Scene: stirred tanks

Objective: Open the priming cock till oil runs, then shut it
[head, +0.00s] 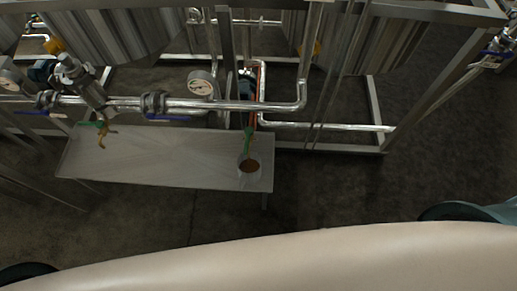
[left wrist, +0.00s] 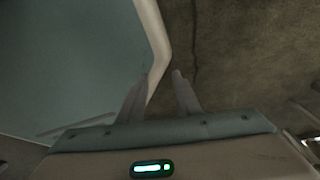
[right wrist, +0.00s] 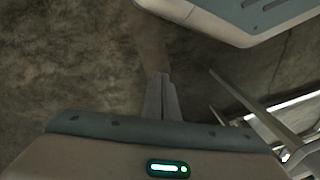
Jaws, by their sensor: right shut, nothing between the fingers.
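A cup (head: 249,176) with a brown surface inside stands at the right end of a steel bench in the head view. A small cock with a green handle (head: 249,137) is just above and behind it. Whether oil is running is too small to tell. A second green-handled brass cock (head: 104,133) hangs at the bench's left end; I cannot tell which is the priming cock. My left gripper (left wrist: 161,82) is open and empty in the left wrist view. My right gripper (right wrist: 160,82) is shut and empty in the right wrist view. Both are away from the bench.
The steel bench (head: 165,160) is mostly bare between the cocks. A horizontal pipe (head: 215,105) with blue-handled valves and a gauge (head: 202,84) runs above its back edge. Frame legs stand behind and to the right. Dark floor (head: 335,190) is clear right of the bench.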

